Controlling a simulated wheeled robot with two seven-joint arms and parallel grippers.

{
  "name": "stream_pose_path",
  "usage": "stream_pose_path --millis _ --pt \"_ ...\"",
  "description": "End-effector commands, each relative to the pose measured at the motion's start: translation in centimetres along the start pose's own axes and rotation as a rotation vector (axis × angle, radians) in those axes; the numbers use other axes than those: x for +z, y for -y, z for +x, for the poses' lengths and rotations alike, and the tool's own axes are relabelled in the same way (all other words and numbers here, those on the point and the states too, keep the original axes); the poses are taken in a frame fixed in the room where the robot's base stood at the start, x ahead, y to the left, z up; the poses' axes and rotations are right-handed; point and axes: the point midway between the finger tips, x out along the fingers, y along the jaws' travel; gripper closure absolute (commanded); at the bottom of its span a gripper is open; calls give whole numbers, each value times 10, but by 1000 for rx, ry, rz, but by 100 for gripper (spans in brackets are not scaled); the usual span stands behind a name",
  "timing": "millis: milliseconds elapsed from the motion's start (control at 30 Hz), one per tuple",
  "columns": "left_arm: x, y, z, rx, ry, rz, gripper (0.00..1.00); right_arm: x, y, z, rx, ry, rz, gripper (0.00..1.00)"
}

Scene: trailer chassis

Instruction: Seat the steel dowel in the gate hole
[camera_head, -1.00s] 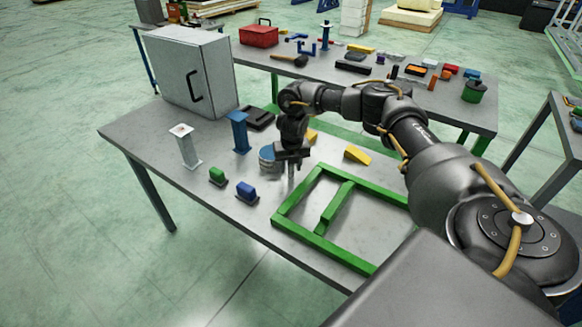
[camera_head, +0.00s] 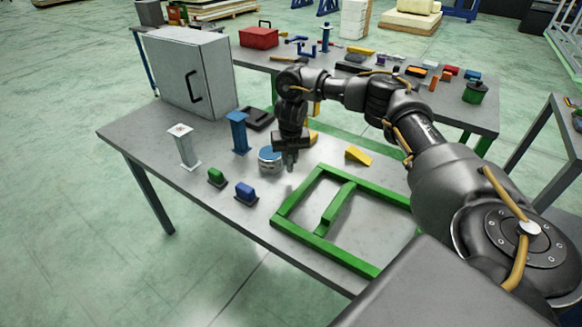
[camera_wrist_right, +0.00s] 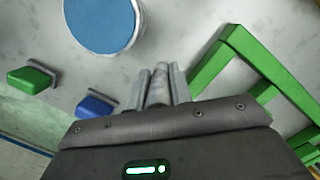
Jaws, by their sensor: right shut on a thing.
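My right gripper (camera_head: 290,162) points down above the grey table, beside a blue-topped can. It is shut on the steel dowel (camera_wrist_right: 158,88), a grey rod between the two fingers in the right wrist view. The dowel cannot be told apart from the fingers in the head view. The green gate frame (camera_head: 316,240) lies flat on the table, to the right of and nearer than the gripper. It also shows at the right of the wrist view (camera_wrist_right: 222,62). I cannot make out the gate hole. My left gripper is not in view.
The blue-topped can (camera_head: 269,160) stands close to the gripper. Green (camera_head: 216,176) and blue (camera_head: 246,192) blocks, a white post (camera_head: 184,148) and a blue post (camera_head: 238,132) stand left. A yellow wedge (camera_head: 358,155) lies beyond the frame. A grey cabinet (camera_head: 190,72) stands at the back left.

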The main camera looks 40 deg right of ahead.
Motion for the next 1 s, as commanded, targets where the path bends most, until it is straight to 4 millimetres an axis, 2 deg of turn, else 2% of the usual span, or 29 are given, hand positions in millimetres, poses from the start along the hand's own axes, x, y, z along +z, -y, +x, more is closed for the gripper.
stream_pose_path --millis 33,100,200,400,633,1000 --pt "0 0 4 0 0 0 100 -3 -10 -11 6 4 -9 100" --pt "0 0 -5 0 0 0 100 -6 -21 -35 4 9 -12 100" --pt "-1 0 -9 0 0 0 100 -15 -37 -59 3 8 -12 100" --pt "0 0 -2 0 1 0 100 -42 -75 -80 1 5 -11 100" --pt "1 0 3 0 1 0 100 -59 -101 -96 1 1 -6 100" --pt "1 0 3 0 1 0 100 -64 -108 -102 1 1 -3 100"
